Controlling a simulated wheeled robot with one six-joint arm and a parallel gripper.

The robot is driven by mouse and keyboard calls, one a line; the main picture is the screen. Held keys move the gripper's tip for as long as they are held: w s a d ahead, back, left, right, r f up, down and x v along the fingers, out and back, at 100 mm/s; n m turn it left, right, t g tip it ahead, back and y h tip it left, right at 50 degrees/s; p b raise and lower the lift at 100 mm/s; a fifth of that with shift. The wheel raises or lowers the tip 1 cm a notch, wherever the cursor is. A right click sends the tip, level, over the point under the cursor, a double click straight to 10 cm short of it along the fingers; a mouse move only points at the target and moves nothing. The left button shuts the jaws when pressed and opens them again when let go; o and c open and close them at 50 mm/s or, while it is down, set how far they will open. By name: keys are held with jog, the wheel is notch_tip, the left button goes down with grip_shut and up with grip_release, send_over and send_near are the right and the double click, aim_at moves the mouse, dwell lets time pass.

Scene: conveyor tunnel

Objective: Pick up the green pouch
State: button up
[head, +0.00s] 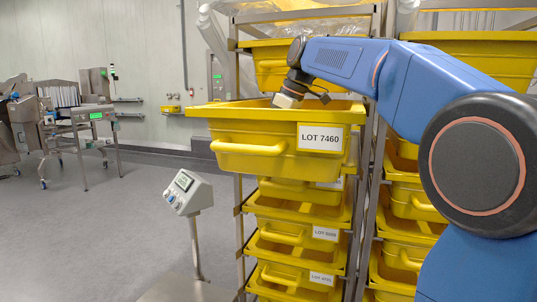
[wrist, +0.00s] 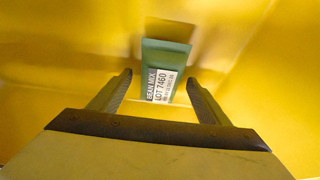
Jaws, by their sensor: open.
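The green pouch (wrist: 166,56) lies on the floor of a yellow bin in the wrist view. It has a white label reading "BEAN MIX LOT 7460". My gripper (wrist: 160,86) is open, with its two dark fingers spread to the left and right below the pouch in the picture. Nothing is between the fingers but the label end of the pouch in line beyond them. In the head view my gripper (head: 286,101) reaches down into the yellow bin (head: 255,148) marked "LOT 7460". The bin's wall hides the pouch there.
The bin sticks out of a metal rack above several stacked yellow bins (head: 290,231). Another yellow bin (head: 268,68) is close above it. A grey control post (head: 188,192) stands at the front left.

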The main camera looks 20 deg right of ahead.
jog(key=shift+a+f, duration=0.1)
jog(key=shift+f, duration=0.2)
jog(key=shift+w, duration=0.1)
jog(key=shift+c, duration=0.3)
jog(key=c, duration=1.2)
jog(key=shift+r, duration=0.1)
